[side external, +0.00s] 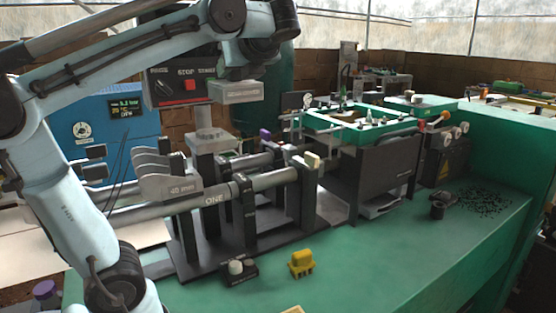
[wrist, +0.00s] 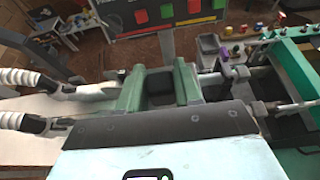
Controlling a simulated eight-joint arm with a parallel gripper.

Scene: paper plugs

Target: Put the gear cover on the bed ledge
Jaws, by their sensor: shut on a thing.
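The gear cover appears to be the light grey, lettered box (side external: 236,92) in the upper middle of the side view. It hangs level under the end of my arm, above the machine's rails. My gripper (side external: 240,78) is shut on it; the fingers are mostly hidden there. In the wrist view my light blue hand and a dark slab with screws fill the bottom, and the contact cannot be made out. The machine's dark bed (side external: 212,262) lies below on the bench. I cannot tell for sure which part of it is the ledge.
A black panel (side external: 178,88) with a red button stands close left of the grey box. Metal bars (side external: 215,197) and upright posts cross below. A yellow block (side external: 301,263) and a small knobbed box (side external: 238,271) sit in front.

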